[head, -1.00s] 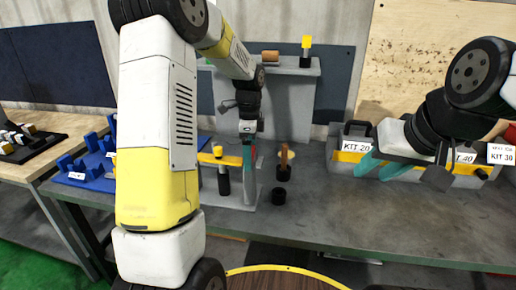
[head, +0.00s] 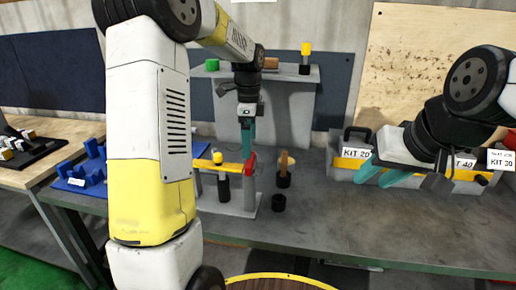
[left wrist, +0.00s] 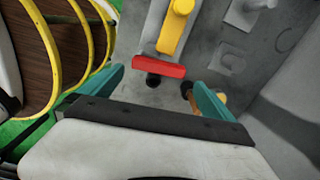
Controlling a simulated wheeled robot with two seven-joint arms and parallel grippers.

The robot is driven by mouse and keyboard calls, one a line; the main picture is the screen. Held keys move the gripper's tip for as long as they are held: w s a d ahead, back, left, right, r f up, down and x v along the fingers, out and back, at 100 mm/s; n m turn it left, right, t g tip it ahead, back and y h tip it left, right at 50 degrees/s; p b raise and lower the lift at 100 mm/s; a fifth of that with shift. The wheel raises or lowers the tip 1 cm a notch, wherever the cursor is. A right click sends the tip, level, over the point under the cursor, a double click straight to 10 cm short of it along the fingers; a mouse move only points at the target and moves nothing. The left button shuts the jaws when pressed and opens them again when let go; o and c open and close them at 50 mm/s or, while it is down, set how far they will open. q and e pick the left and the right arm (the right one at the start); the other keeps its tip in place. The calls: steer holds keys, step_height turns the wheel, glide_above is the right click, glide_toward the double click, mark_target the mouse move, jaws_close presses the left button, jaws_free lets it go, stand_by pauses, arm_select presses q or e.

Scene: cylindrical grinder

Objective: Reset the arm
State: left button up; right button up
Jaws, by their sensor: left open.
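My left gripper (head: 247,140) hangs fingers-down in the head view, above the grey fixture (head: 241,196). A red end piece (head: 251,162) on a yellow bar (head: 228,166) sits just below the left fingers; the red piece also shows in the left wrist view (left wrist: 158,67). My right gripper (head: 379,172) is open and empty at the right, in front of the grey kit boxes. Its two teal fingers are apart.
A KIT 20 box (head: 353,160) stands at the back right of the grey table (head: 340,225). Blue holders (head: 90,165) are at left. The front of the table is clear.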

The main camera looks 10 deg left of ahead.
arm_select(q)
steer(key=shift+r, duration=0.45)
steer(key=shift+s+r, duration=0.25)
steer(key=shift+r, duration=0.05)
steer(key=s+r+n+t+h, duration=0.1)
steer(key=s+r+n+t, duration=0.2)
steer(key=s+n, duration=0.5)
steer(key=s+d+r+n+t+h, duration=0.1)
steer(key=s+r+n+t, duration=0.2)
steer(key=s+n, duration=0.5)
steer(key=s, duration=0.9)
steer(key=shift+r+n, duration=0.25)
steer(key=shift+n, duration=0.05)
